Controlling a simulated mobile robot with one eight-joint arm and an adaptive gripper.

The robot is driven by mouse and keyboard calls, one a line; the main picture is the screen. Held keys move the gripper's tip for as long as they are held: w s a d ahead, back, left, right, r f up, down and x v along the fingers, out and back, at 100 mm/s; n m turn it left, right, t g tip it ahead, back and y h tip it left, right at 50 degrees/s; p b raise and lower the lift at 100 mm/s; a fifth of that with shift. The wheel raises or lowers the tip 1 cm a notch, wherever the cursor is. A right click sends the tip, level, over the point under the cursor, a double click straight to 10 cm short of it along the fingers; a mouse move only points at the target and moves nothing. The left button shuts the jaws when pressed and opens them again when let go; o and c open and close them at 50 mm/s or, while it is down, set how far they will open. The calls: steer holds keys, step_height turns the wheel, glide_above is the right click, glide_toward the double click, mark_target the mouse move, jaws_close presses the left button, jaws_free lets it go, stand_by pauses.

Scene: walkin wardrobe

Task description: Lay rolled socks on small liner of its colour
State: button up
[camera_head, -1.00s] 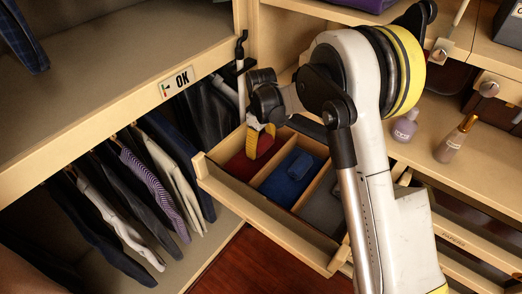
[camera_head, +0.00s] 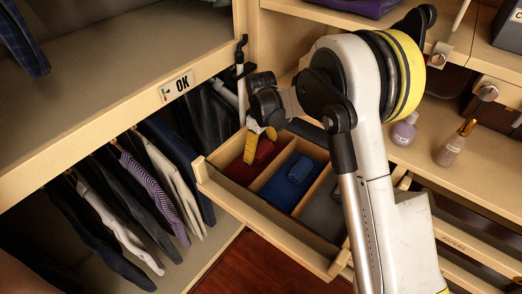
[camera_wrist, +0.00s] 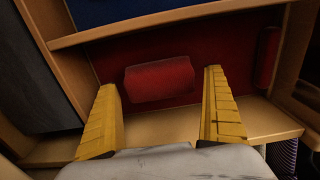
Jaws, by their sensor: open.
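A rolled pair of red socks (camera_wrist: 160,78) lies on the red liner (camera_wrist: 215,40) in one compartment of the open drawer; it also shows in the head view (camera_head: 264,150). My gripper (camera_wrist: 160,84) is open, with its yellow fingers apart on either side of the red roll and nothing held between them. In the head view my gripper (camera_head: 261,140) is over that compartment, partly hidden by my arm. A blue roll of socks (camera_head: 299,168) lies on the blue liner (camera_head: 275,189) in the middle compartment. A grey liner (camera_head: 322,212) is in the compartment beside it, partly behind my arm.
A second red object (camera_wrist: 268,56) is at the right end of the red compartment. Wooden drawer walls (camera_head: 262,234) and dividers surround the liners. Hanging trousers (camera_head: 130,205) are at the left. Bottles (camera_head: 454,143) stand on the shelf at the right.

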mark_target(261, 145)
step_height(261, 145, up, 11)
steer(key=p, duration=0.3)
steer(key=shift+s+p, duration=0.1)
steer(key=shift+p, duration=0.25)
steer(key=s+d+r+m+t, duration=0.3)
steer(key=s+d+r+m, duration=0.2)
steer(key=s+d+r, duration=0.75)
steer(key=s+d+m+t, duration=0.2)
steer(key=s, duration=0.5)
steer(key=s+d+r+m+t, duration=0.1)
steer(key=s+d+m+t, duration=0.1)
steer(key=s, duration=0.5)
steer(key=shift+s+d+r+m, duration=0.15)
steer(key=shift+s+d+m, duration=0.15)
steer(key=shift+d+m, duration=0.5)
